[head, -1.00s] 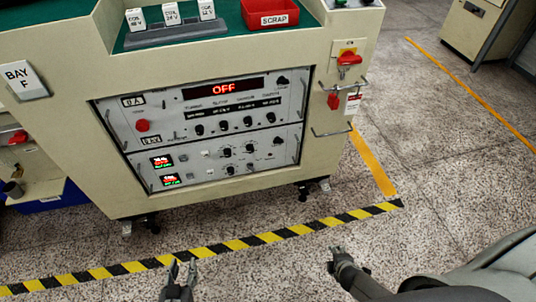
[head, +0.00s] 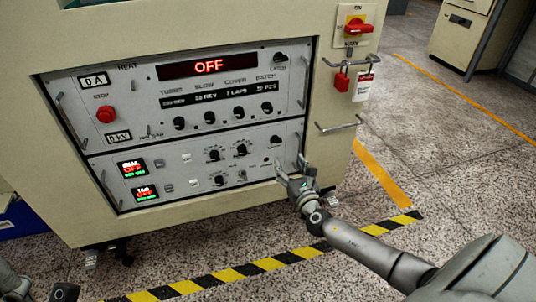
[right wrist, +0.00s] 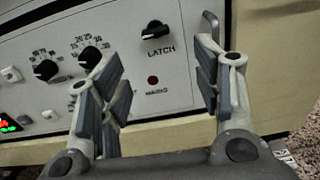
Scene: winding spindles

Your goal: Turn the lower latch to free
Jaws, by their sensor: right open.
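The lower latch is a black knob (head: 276,140) at the upper right of the lower grey panel. In the right wrist view the knob (right wrist: 155,30) sits above the word LATCH, its grip lying roughly crosswise. My right gripper (head: 293,172) is open and empty in front of the panel's right end, just below the knob in the picture. In the right wrist view its fingers (right wrist: 160,72) stand either side of the LATCH label, apart from the knob. Dark parts at the bottom left of the head view seem to be my left arm; its jaws cannot be made out.
The upper panel has an OFF display (head: 208,67), a red stop button (head: 106,115) and its own latch knob (head: 280,58). A metal handle (head: 301,143) stands near my right gripper. A red switch (head: 357,27) and red padlock (head: 342,82) are on the cabinet's right side.

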